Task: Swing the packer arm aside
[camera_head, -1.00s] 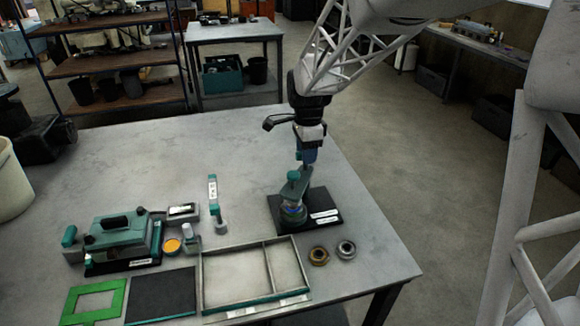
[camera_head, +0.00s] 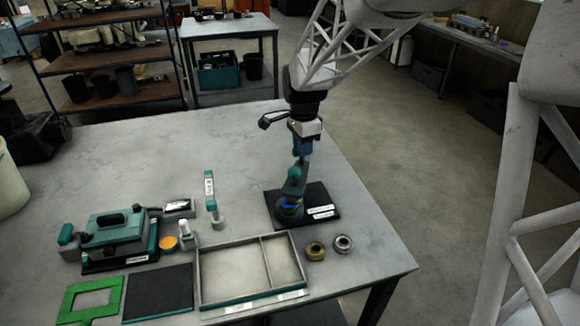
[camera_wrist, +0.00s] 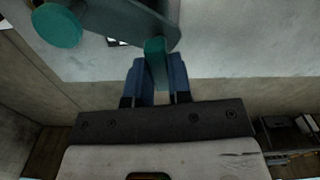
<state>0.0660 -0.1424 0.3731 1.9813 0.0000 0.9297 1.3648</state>
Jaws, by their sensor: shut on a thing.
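The packer arm (camera_head: 293,184) is a teal lever on a small stand with a black base plate (camera_head: 322,207) near the table's right side. In the wrist view the packer arm (camera_wrist: 125,20) runs to the upper left, to a round teal knob (camera_wrist: 57,26). My gripper (camera_head: 302,155) points down above the stand. In the wrist view its blue fingers (camera_wrist: 156,72) are shut on the upright teal handle (camera_wrist: 155,50) at the arm's near end. The blue and teal parts under the arm are partly hidden in the head view.
A divided tray (camera_head: 205,278) lies in front of the stand, with two metal rings (camera_head: 315,251) beside it. A teal and black device (camera_head: 112,232), a green frame (camera_head: 88,300) and a small upright teal-and-white tool (camera_head: 211,193) are to the left. The table behind is clear.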

